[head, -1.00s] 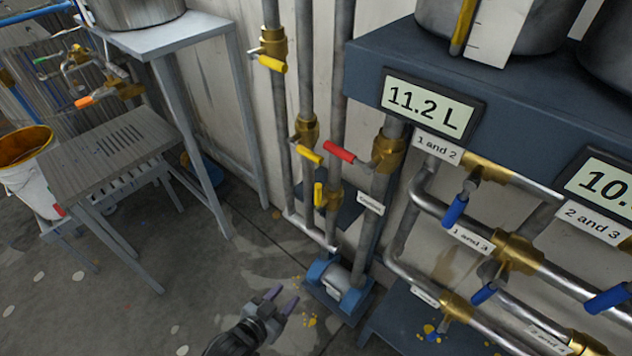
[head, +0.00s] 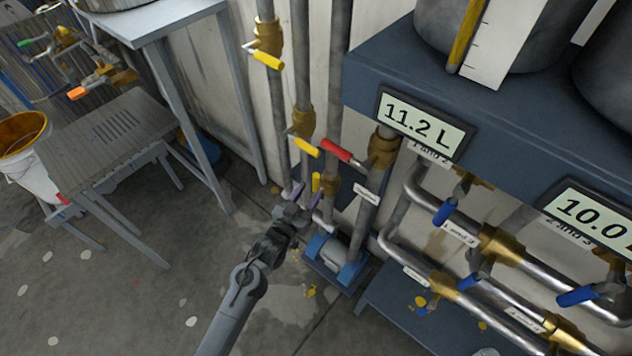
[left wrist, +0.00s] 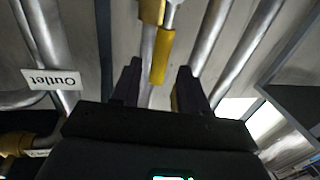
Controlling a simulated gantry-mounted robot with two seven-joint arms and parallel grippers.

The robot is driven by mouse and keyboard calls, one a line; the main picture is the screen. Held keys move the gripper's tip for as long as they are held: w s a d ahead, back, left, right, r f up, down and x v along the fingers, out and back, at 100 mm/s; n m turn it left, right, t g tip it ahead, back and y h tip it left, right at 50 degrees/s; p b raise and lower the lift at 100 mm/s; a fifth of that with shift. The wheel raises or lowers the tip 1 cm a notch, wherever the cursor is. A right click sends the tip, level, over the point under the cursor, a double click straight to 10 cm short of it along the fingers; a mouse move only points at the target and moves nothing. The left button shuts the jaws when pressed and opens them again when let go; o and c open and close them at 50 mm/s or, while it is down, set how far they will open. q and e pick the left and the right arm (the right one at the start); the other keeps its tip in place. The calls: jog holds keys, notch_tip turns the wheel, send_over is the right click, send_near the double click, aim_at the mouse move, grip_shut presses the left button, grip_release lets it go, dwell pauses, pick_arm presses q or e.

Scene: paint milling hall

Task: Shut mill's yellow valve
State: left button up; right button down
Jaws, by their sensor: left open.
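I cannot tell from labels which is the mill's. My left gripper (head: 302,201) is open, just below the lower yellow handle. In the left wrist view a yellow handle (left wrist: 162,55) lies between the open fingers (left wrist: 160,82), near their tips; contact is not clear. My right gripper is not in view.
A red handle (head: 335,150) sits close to the right of the yellow ones. A blue pump (head: 337,258) stands on the floor below. Pipes with blue handles (head: 445,212) run at right under a dark blue shelf (head: 365,72). A grey table (head: 110,150) stands left.

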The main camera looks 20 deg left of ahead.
aim_at(314, 185)
pick_arm(q)
jog(key=shift+w+d+b, duration=0.2)
jog(key=shift+w, duration=1)
jog(key=shift+w+d+b, duration=0.15)
jog(key=shift+w, duration=1)
grip_shut()
